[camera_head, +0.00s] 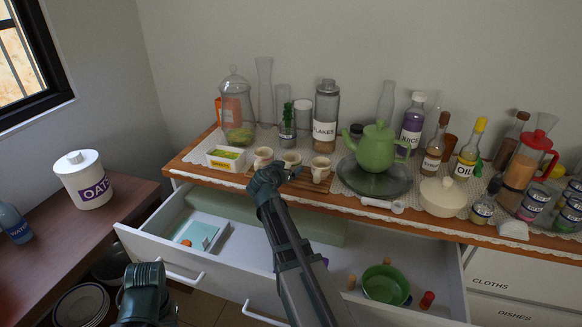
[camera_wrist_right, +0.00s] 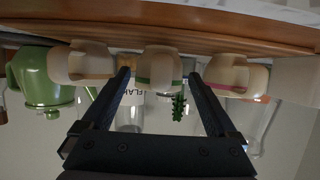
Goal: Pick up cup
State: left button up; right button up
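Three small cream cups stand in a row at the counter's front edge: a left cup (camera_head: 263,157), a middle cup (camera_head: 291,160) and a right cup (camera_head: 320,169). My right gripper (camera_head: 288,173) is at the front edge, by the middle cup. In the right wrist view, the open fingers (camera_wrist_right: 159,74) point at the middle cup (camera_wrist_right: 160,66), which has a green band, one finger to each side. I cannot tell whether they touch it. The other two cups (camera_wrist_right: 82,64) (camera_wrist_right: 236,75) are outside the fingers. A dark part of my left arm shows low at left; its fingers are not visible.
A green teapot (camera_head: 376,148) on a tray stands right of the cups. A white box (camera_head: 226,158) is left, and jars and bottles (camera_head: 326,115) stand behind. An open drawer (camera_head: 160,249) below the counter holds a green bowl (camera_head: 385,284).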

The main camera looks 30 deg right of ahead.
grip_shut()
dwell(0.3)
jog(key=shift+r, duration=0.1)
notch_tip(320, 180, up, 10)
jog(key=p, duration=1)
